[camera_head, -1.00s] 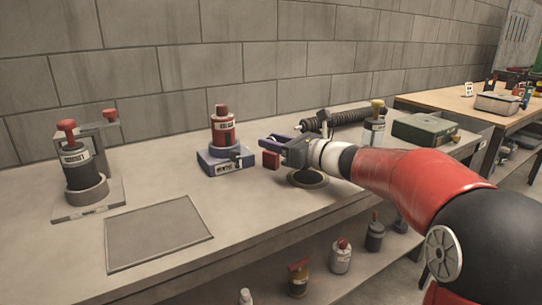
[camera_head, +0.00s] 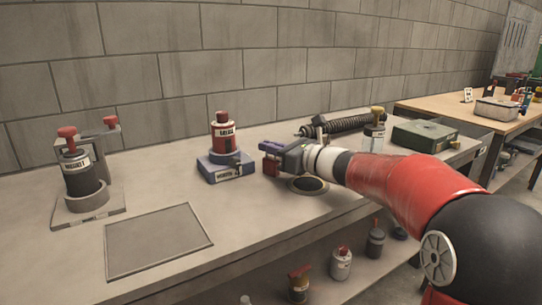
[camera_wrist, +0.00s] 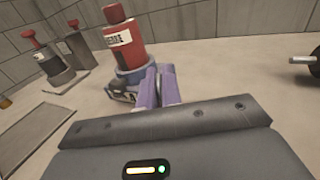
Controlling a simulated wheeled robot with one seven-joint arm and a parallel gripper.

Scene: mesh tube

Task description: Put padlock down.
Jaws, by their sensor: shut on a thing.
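My gripper (camera_head: 272,148) reaches in from the right over the bench, its purple fingers shut on the red padlock (camera_head: 270,166). The padlock, a small red block, hangs under the fingertips close to the bench top. I cannot tell whether it touches the surface. In the wrist view the purple fingers (camera_wrist: 155,85) lie close together, and the padlock is hidden from that view. The workbench (camera_head: 255,205) is pale grey and bare just in front of the padlock.
A red labelled bottle (camera_head: 224,138) stands on a blue-grey base (camera_head: 226,168) just left of my gripper. A dark bottle in a stand (camera_head: 83,175) and a flat grey plate (camera_head: 157,240) are further left.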

